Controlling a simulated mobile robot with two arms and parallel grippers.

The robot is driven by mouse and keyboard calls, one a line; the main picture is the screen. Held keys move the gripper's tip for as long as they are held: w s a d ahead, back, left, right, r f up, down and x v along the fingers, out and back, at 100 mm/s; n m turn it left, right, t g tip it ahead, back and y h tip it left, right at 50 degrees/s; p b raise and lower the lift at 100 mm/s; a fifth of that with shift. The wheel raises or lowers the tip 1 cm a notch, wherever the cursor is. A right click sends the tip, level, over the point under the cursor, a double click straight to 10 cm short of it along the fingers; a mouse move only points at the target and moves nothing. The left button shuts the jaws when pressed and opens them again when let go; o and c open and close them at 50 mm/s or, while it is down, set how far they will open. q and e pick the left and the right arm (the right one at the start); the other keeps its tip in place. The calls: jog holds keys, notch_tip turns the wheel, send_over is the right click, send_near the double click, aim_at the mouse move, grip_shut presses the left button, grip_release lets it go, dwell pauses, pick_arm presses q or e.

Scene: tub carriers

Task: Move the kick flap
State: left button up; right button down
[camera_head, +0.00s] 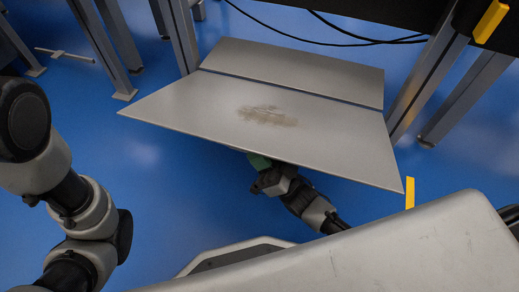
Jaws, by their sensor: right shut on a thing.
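The kick flap (190,108) is a wide grey metal plate with a brownish scuffed patch near its middle. It juts out toward me from between two metal legs, with a seam in front of its back panel (300,72). My right gripper (258,162) is under the flap's front edge and is shut on it; the plate hides the fingertips. A green part shows at the gripper just below the edge. My left arm stands at the left of the view, and its gripper is out of the picture.
Metal legs (178,35) and (440,75) stand at either side of the flap. Black cables (340,38) hang behind it. A yellow strip (410,192) is near the flap's right front corner. The blue floor (160,180) is clear at the left front.

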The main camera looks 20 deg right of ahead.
jog(key=c, duration=1.1)
grip_release()
jog(key=shift+s+d+f, duration=0.2)
jog(key=shift+f, duration=0.05)
jog(key=shift+p+v, duration=1.3)
jog(key=shift+v, duration=3.75)
jog(key=shift+c, duration=0.2)
